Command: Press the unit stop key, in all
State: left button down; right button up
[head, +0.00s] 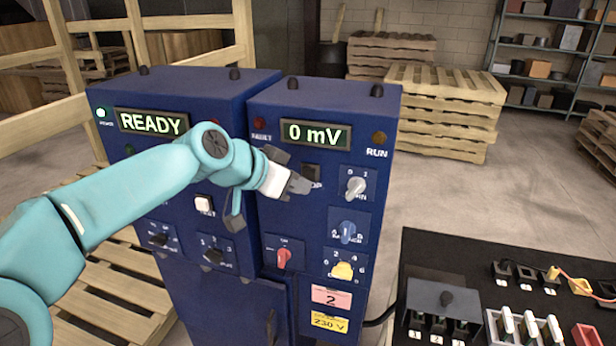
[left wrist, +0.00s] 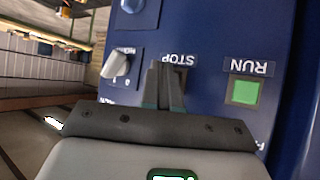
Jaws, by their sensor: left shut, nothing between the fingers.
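The right blue cabinet (head: 375,110) carries a dark square stop key (head: 311,170), partly covered by my gripper. In the left wrist view the "STOP" label is upside down and the stop key (left wrist: 181,76) shows beside my fingers. My left gripper (head: 303,185) is shut and empty, its tips in front of the panel at the stop key. In the left wrist view the fingertips (left wrist: 165,68) overlap the key's left side. I cannot tell whether they touch it. A lit green RUN key (left wrist: 245,92) is to its right there. My right gripper is out of view.
The display (head: 315,133) reads "0 mV". The left cabinet's display (head: 152,122) reads "READY". A black bench (head: 450,260) stands at right.

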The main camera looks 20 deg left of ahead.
pick_arm(q)
jog(key=s+b, duration=0.3)
jog(key=s, duration=0.2)
jog(key=shift+a, duration=0.1)
jog(key=shift+f, duration=0.1)
dwell(0.6)
notch_tip(320, 180, down, 19)
jog(key=w+d+n+g+y, duration=0.1)
jog(key=w+n+g, duration=0.1)
jog(key=n, duration=0.1)
jog(key=s+d+f+n+g+y, duration=0.15)
jog(key=s+f, duration=0.25)
jog(key=f, duration=0.6)
jog(key=s+f+n+g+h, duration=0.1)
jog(key=s+f+g, duration=0.15)
jog(key=f, duration=0.65)
jog(key=s+d+f+n+g, duration=0.1)
jog(key=s+f, duration=0.6)
jog(key=s, duration=0.3)
jog(key=s+d+f+n+g, duration=0.1)
jog(key=s+f+n, duration=0.1)
jog(key=s+f, duration=0.5)
jog(key=s, duration=0.4)
jog(key=shift+d+f+g, duration=0.25)
jog(key=shift+f+g, duration=0.05)
jog(key=shift+f, duration=0.1)
